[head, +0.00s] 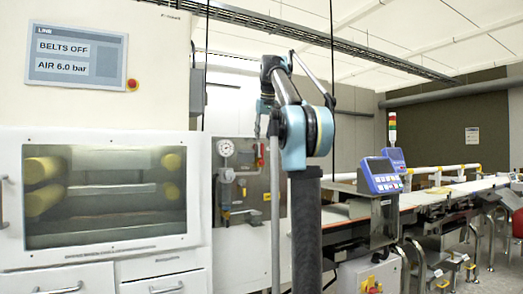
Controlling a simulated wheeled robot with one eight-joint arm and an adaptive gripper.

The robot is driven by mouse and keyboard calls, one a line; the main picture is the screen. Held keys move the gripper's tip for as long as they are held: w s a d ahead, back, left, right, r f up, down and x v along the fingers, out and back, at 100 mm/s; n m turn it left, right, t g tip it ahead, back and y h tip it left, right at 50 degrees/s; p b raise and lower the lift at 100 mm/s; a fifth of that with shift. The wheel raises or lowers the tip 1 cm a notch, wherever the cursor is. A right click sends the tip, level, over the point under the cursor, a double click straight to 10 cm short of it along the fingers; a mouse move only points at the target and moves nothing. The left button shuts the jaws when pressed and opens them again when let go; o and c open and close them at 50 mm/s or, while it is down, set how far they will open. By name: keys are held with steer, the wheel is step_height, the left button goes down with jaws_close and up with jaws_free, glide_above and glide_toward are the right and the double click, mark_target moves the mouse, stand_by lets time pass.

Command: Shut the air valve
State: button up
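The air panel (250,230) is a grey upright plate left of my arm, carrying a round white pressure gauge (226,147) and pipe fittings (225,190). Small red and yellow parts show beside the fittings. Which of them is the air valve's handle, and how it is turned, is too small to tell. The line display (76,55) at upper left reads "BELTS OFF" and "AIR 6.0 bar". My arm is folded in front of the panel's right side. My gripper (258,128) appears to hang at its far end, small and partly hidden, and its fingers are not clear.
A white cabinet with a window (105,240) onto yellow rollers stands at left. A blue weighing terminal (380,176) and the conveyor belt (420,199) run off to the right. A red button (132,84) sits beside the display. A grey upright pole stands before the panel.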

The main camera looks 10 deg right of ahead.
mark_target(262, 153)
steer(key=shift+x, duration=3.2)
jaws_close()
